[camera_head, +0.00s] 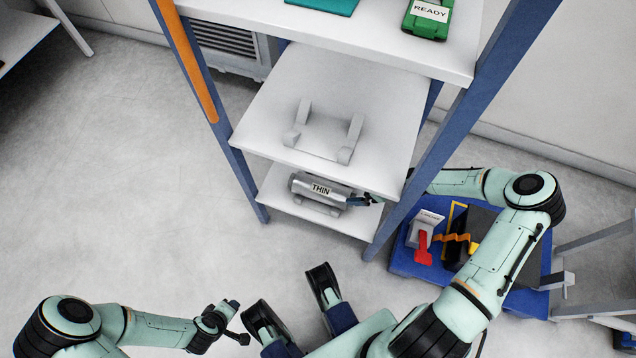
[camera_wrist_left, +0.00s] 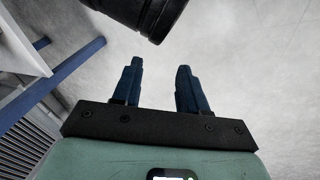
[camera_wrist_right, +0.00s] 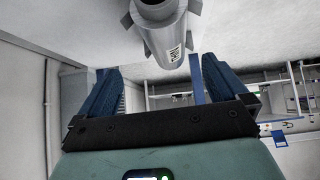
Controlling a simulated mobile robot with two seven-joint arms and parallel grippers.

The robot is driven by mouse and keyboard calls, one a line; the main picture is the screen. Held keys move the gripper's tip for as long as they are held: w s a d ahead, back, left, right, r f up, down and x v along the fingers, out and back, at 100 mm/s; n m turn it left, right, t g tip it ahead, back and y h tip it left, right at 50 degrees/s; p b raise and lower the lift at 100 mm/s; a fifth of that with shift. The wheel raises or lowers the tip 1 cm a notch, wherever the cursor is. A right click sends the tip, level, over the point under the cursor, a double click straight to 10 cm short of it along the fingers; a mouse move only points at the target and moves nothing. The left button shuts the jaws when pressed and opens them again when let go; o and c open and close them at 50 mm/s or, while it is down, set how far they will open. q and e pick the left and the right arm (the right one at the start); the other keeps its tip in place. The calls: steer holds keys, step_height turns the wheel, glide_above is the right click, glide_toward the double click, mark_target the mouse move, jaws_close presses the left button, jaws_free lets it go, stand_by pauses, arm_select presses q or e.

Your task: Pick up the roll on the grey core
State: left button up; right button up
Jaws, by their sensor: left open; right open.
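A silvery grey roll labelled THIN (camera_head: 318,188) lies in a cradle on the lowest shelf (camera_head: 350,222) of a rack. Its core is grey as far as it shows. My right gripper (camera_head: 362,200) is open at the roll's right end. In the right wrist view the roll (camera_wrist_right: 165,38) shows nearly end-on, between and beyond the open fingers (camera_wrist_right: 160,75); I cannot tell whether they touch it. My left gripper (camera_head: 238,321) is open and empty over the floor, away from the rack; its fingers also show in the left wrist view (camera_wrist_left: 160,85).
The middle shelf (camera_head: 380,95) above the roll carries an empty grey cradle (camera_head: 325,135). The top shelf holds a green READY box (camera_head: 428,18). Blue rack posts (camera_head: 480,90) stand beside my right arm. A blue tray (camera_head: 405,262) with several items is at the right. Floor at left is clear.

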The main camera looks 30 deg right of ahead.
mark_target(329, 188)
steer(key=shift+w+a+f+y+b, duration=0.15)
steer(key=shift+w+a+y+b, duration=0.2)
steer(key=shift+w+a, duration=0.5)
steer(key=b+x, duration=0.2)
steer(key=x, duration=0.3)
steer(key=shift+w+a+f, duration=0.1)
steer(key=shift+a+f, duration=0.1)
steer(key=shift+f, duration=0.2)
steer(key=shift+b+x, duration=1.4)
steer(key=shift+x, duration=1.6)
arm_select(q)
steer(key=s+a+f+g, duration=0.1)
steer(key=s+f+g, duration=0.3)
steer(key=s+f, duration=0.3)
steer(key=s, duration=0.2)
steer(key=shift+s+a+f+n, duration=0.2)
steer(key=shift+s+f+n, duration=0.1)
steer(key=shift+s+f, duration=0.1)
arm_select(e)
jaws_close()
steer(key=shift+w+r, duration=0.1)
steer(key=shift+r, duration=0.05)
